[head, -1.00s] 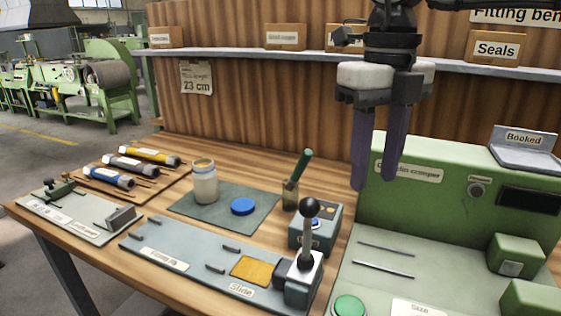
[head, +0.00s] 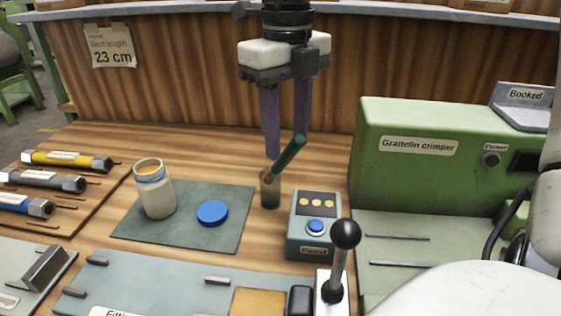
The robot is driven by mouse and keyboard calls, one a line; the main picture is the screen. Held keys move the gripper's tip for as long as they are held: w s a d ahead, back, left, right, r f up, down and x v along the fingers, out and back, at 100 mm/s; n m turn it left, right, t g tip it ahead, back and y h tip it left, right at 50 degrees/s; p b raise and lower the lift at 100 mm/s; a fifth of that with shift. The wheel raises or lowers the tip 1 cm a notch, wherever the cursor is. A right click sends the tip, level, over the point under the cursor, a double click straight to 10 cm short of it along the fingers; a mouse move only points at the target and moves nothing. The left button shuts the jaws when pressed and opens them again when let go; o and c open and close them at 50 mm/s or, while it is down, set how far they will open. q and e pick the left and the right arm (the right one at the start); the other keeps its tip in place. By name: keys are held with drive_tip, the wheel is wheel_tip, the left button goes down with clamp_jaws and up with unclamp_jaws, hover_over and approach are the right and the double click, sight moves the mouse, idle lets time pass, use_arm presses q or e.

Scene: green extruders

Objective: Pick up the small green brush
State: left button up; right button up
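The small green brush (head: 289,156) stands tilted in a small brownish cup (head: 270,190), its green handle leaning up to the right. The brush's lower end is hidden in the cup. My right gripper (head: 287,146) points down from above, its two purple fingers spread apart with a gap between them. Its fingertips are level in the picture with the handle, and the handle's top overlaps the right fingertip. I cannot tell whether the handle is between the fingers or in front of them. My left gripper is not in view.
A jar (head: 155,196) and a blue lid (head: 212,213) are on a grey mat (head: 180,234) to the left. A button box (head: 314,225) and a black-knobbed lever (head: 343,250) stand in front. A green crimper (head: 425,165) is at right. The wooden back wall is behind.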

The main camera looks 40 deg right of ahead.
sight(285, 156)
drive_tip(key=f, duration=0.5)
drive_tip(key=shift+w, duration=0.3)
clamp_jaws()
drive_tip(key=shift+r, duration=0.1)
